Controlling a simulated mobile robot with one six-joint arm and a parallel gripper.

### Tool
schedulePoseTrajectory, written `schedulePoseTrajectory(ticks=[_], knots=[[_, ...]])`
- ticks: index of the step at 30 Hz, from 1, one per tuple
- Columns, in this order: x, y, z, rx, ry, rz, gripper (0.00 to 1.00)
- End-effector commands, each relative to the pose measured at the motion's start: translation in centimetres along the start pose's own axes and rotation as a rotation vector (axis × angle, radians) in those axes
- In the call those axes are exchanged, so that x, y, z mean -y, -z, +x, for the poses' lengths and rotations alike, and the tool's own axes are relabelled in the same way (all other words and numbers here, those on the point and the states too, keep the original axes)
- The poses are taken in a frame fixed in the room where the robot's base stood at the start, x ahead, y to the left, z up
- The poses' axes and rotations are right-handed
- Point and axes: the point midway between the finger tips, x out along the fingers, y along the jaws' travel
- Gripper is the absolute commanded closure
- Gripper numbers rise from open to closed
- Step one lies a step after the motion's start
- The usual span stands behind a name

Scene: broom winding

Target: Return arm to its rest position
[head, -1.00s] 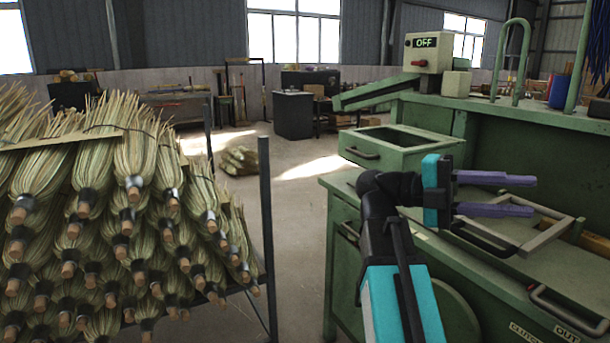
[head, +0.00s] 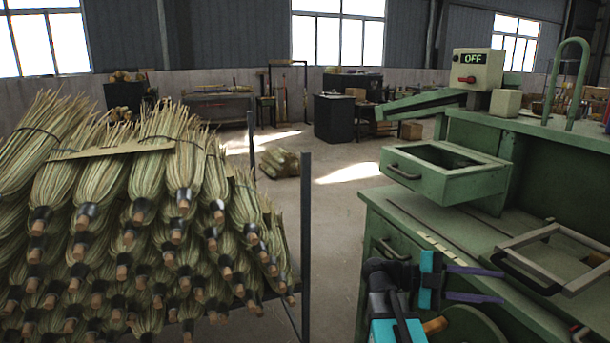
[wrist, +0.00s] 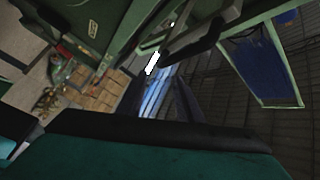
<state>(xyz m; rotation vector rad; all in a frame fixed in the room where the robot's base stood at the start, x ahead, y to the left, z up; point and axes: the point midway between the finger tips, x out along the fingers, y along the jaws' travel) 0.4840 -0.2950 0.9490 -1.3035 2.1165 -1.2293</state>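My arm (head: 398,325) is folded low at the bottom right of the head view, in front of the green machine (head: 480,225). My gripper (head: 504,285) points right, with two purple fingers apart and nothing between them. In the wrist view the dark fingers of my gripper (wrist: 158,98) are also apart, and the picture is tilted. The lower part of my arm is cut off by the frame edge.
A rack of broom heads (head: 150,235) fills the left, with a dark post (head: 306,240) at its corner. An open drawer (head: 445,172) juts from the machine. A control box (head: 477,68) reads OFF. Floor (head: 335,215) is clear between rack and machine.

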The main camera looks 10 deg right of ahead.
Motion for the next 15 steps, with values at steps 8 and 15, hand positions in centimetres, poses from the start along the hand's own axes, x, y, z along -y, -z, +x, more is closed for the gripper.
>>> schedulePoseTrajectory(ticks=[8, 15], knots=[[-5.2, -4.5, -1.9, 0.112, -0.008, -0.251, 0.68], [-10.5, -7.6, -3.4, 0.207, -0.021, -0.480, 0.68]])
